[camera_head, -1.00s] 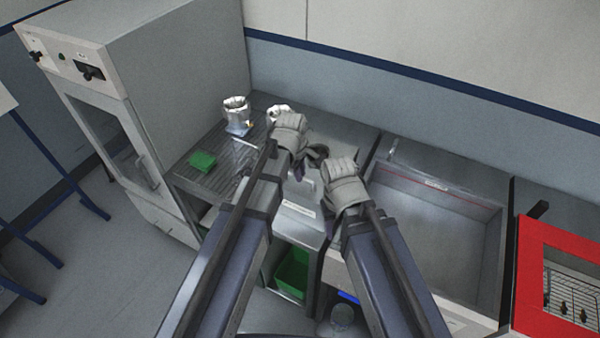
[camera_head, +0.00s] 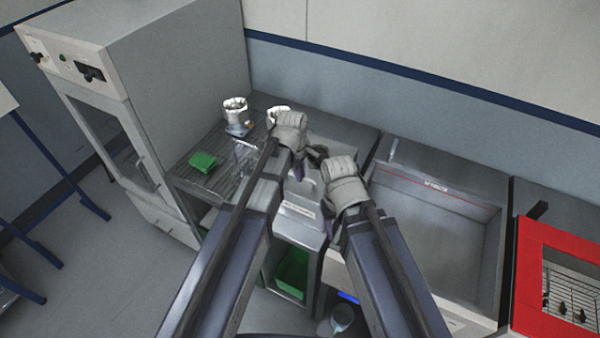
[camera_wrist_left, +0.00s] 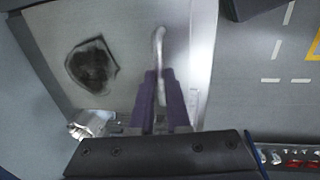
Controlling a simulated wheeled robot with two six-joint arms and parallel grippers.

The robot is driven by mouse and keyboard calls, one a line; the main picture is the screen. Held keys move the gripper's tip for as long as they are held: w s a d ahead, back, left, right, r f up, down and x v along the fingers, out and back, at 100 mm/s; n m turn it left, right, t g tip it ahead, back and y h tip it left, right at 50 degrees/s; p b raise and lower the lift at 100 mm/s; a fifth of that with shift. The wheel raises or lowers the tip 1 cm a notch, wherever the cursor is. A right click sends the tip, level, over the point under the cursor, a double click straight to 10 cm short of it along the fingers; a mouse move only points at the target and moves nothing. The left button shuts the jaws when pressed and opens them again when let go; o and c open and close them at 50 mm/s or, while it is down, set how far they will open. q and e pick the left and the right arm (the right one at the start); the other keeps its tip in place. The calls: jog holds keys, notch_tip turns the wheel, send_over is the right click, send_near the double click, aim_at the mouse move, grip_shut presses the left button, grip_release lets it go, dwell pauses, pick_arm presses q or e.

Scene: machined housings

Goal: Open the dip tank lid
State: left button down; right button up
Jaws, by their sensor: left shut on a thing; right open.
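My left gripper (camera_head: 299,166) is over the metal unit in the middle of the bench, its purple fingertips partly hidden by my arm. In the left wrist view its purple fingers (camera_wrist_left: 158,98) are shut on a slim upright bar handle (camera_wrist_left: 159,45). The handle stands before a pale panel (camera_wrist_left: 130,20), which looks like the dip tank lid; how far it is open I cannot tell. The unit's labelled front (camera_head: 298,208) shows between my arms. My right gripper (camera_head: 318,153) is open close to the right of the left one; its fingertips are hard to make out.
A silver housing (camera_head: 235,112) and a green piece (camera_head: 203,161) are on the ribbed drainboard at left, with another housing (camera_head: 273,116) behind my left wrist. A wide sink (camera_head: 440,225) and a red-framed unit (camera_head: 530,275) stand at right. A green bin (camera_head: 292,272) is below.

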pick_arm(q)
jog(key=w+d+r+g+y+p, duration=0.2)
jog(key=w+r+g+p, duration=0.4)
jog(key=r+p, duration=0.5)
jog(key=shift+w+d+r+y, duration=0.3)
jog(key=shift+w+d+r, duration=0.35)
jog(key=shift+w+r, duration=0.4)
